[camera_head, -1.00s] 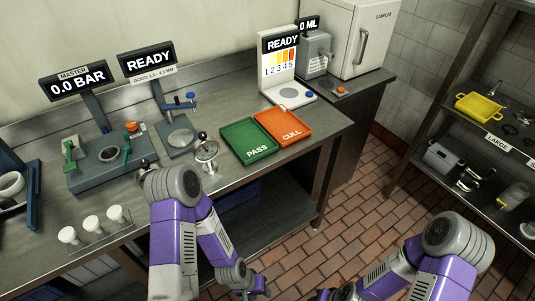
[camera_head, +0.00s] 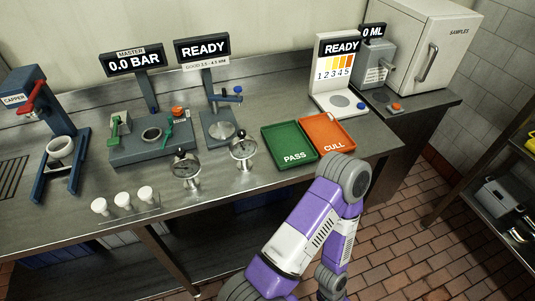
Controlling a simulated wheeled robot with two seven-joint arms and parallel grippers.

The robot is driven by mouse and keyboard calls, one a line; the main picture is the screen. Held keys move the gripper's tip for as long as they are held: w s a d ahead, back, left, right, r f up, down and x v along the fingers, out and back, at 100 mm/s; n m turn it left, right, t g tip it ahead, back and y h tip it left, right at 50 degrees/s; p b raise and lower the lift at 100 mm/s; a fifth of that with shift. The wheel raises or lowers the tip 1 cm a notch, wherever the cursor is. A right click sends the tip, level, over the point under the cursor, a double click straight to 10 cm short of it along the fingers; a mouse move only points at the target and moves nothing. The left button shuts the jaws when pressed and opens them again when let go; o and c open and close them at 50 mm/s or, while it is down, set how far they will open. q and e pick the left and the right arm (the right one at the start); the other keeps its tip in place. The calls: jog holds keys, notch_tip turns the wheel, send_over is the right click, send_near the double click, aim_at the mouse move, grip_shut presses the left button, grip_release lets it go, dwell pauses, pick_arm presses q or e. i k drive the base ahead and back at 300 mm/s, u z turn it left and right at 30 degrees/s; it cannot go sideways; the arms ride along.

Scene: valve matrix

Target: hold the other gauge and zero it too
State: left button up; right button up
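Two round dial gauges with metal stems stand on the steel bench: the left gauge (camera_head: 186,167) and the right gauge (camera_head: 243,151). Their dial readings are too small to tell. Behind them is the grey test fixture (camera_head: 125,156) with a round port, green handles and an orange knob, under a MASTER display (camera_head: 133,62) reading 0.0 BAR. One purple and white arm of mine crosses the lower middle, right of the gauges and clear of them. Neither gripper shows in the picture.
Three white-topped pieces (camera_head: 123,200) stand at the bench front. A green PASS tray (camera_head: 289,145) and orange CULL tray (camera_head: 326,134) lie right of the gauges. A blue capper (camera_head: 60,125) is at the left, and a READY gauging stand (camera_head: 219,127) behind.

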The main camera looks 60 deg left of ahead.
aim_at(242, 133)
jog(key=i, duration=0.95)
jog(key=u, duration=2.2)
